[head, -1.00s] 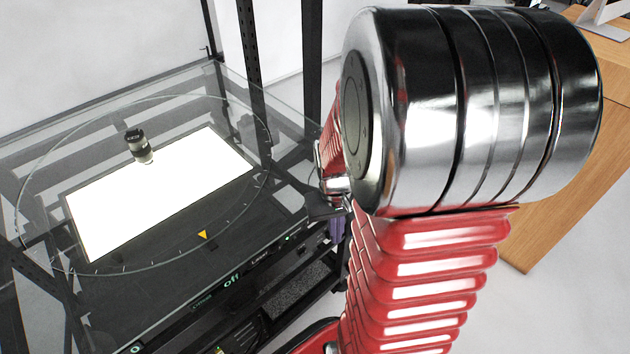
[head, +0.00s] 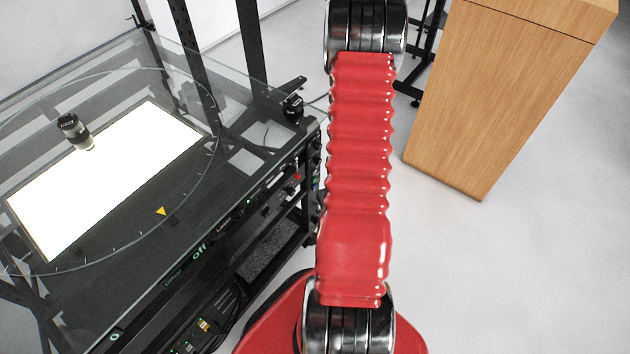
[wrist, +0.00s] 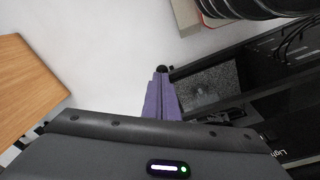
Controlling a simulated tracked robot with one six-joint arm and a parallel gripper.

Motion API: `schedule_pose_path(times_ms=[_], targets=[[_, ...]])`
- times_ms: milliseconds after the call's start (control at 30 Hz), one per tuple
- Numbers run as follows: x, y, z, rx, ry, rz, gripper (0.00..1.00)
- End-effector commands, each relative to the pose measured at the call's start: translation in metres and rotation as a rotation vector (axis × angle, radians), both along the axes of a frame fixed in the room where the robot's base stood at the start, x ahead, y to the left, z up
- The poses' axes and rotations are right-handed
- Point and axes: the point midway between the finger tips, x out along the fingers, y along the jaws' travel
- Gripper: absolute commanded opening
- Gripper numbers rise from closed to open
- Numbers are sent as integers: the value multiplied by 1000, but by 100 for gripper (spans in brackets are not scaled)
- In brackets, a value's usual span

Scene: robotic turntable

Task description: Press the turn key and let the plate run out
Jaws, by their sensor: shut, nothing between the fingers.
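The turntable's round glass plate (head: 205,165) lies over a bright white light panel (head: 110,165) at the left of the head view. A small black-capped bottle (head: 76,131) stands on the plate. A yellow triangle marker (head: 161,211) is near the plate's front rim. The front panel (head: 222,233) carries small lit labels, one reading "Off". I cannot tell which control is the turn key. My gripper (wrist: 162,72) shows only in the wrist view. Its purple fingers are together, with nothing between them, over pale floor beside the dark rack and apart from the panel.
A black rack frame (head: 255,50) rises behind the turntable. A small black device (head: 293,106) sits at its right corner. A wooden cabinet (head: 490,100) stands at the upper right. Pale floor (head: 530,270) is open at the right.

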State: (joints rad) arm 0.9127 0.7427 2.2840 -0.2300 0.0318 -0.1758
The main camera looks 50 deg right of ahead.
Motion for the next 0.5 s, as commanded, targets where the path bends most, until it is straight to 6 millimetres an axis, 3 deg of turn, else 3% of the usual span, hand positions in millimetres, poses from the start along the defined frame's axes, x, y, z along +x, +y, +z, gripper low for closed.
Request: schedule_pose_path(times_ms=[100, 500], targets=[[-10, -8, -32, -7, -28, 1, 0], [-27, -24, -123, -94, -188, 42, 0]])
